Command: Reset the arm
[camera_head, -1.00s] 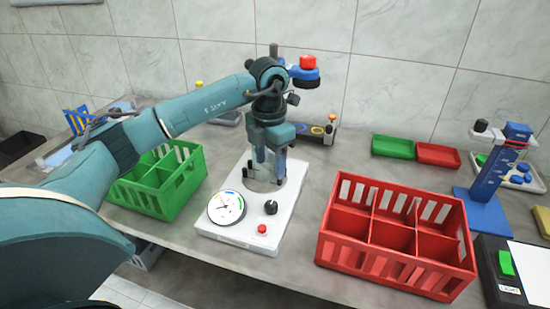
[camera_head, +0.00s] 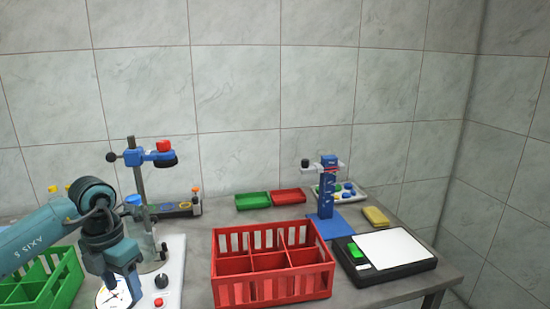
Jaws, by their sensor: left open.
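My left arm comes in from the left, and my left gripper (camera_head: 122,284) points down in front of the cap feeder (camera_head: 148,185). Its fingers are apart, with nothing seen between them. The feeder has a post, a blue clamp with a red cap-like part (camera_head: 163,146) on top, and a clear vessel on a white base (camera_head: 174,270). The gripper partly hides the round dial (camera_head: 106,298) on that base. My right gripper is not in view.
A green crate (camera_head: 62,280) stands left and a red divided crate (camera_head: 272,288) right of the feeder. Behind are a green tray (camera_head: 253,201) and a red tray (camera_head: 289,196). A blue stand (camera_head: 326,200), yellow block (camera_head: 376,217) and black-framed white pad (camera_head: 388,250) are at right.

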